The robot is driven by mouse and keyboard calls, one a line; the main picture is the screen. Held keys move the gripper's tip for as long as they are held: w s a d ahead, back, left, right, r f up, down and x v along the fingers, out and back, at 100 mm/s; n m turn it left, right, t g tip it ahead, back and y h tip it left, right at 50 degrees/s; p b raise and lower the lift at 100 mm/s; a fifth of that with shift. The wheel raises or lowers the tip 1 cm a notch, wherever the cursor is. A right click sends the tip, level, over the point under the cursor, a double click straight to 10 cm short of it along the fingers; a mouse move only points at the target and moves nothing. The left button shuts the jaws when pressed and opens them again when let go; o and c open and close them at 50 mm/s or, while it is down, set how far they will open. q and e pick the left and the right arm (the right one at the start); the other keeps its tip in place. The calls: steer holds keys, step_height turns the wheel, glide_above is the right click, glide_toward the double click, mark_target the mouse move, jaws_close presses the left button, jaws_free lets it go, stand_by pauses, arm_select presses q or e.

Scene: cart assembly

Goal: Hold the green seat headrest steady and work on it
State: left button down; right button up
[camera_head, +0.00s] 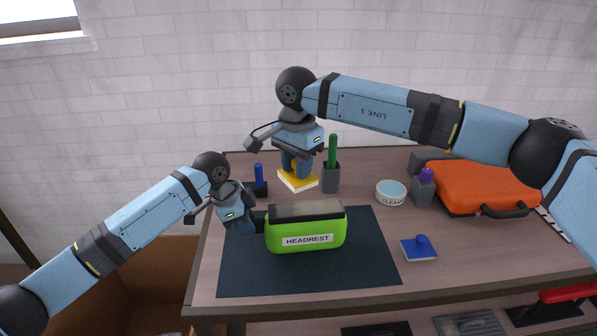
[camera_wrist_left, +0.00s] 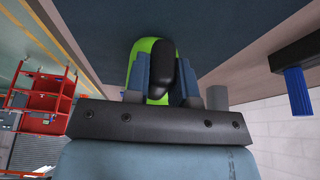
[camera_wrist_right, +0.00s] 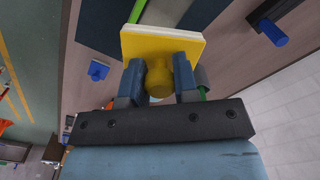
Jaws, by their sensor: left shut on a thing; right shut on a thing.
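The green headrest (camera_head: 305,234) has a dark grey top and a white "HEADREST" label, and stands on a dark mat (camera_head: 350,275). My left gripper (camera_head: 252,222) is shut on its left end. In the left wrist view, the headrest (camera_wrist_left: 146,50) shows green around a dark part between the fingers of the left gripper (camera_wrist_left: 177,85). My right gripper (camera_head: 296,165) is behind the headrest, shut on the knob of a yellow pad with a white face (camera_head: 298,180). The yellow pad (camera_wrist_right: 163,44) also shows in the right wrist view. I cannot tell whether it touches the table.
A green-handled tool stands in a grey holder (camera_head: 331,178) beside the yellow pad. A blue-handled item (camera_head: 259,180) is at the left. A "CLEAN" tub (camera_head: 391,192), a purple-topped bottle (camera_head: 424,187), an orange case (camera_head: 485,186) and a blue pad (camera_head: 418,249) are at the right.

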steer(key=shift+f, duration=3.5)
steer(key=shift+d+f, duration=0.15)
steer(key=shift+f, duration=0.2)
steer(key=shift+d+f, duration=0.1)
steer(key=shift+d, duration=1.2)
steer(key=shift+a, duration=1.55)
steer(key=shift+d+r, duration=0.1)
steer(key=shift+r, duration=3.9)
arm_select(q)
steer(key=c, duration=0.9)
jaws_free()
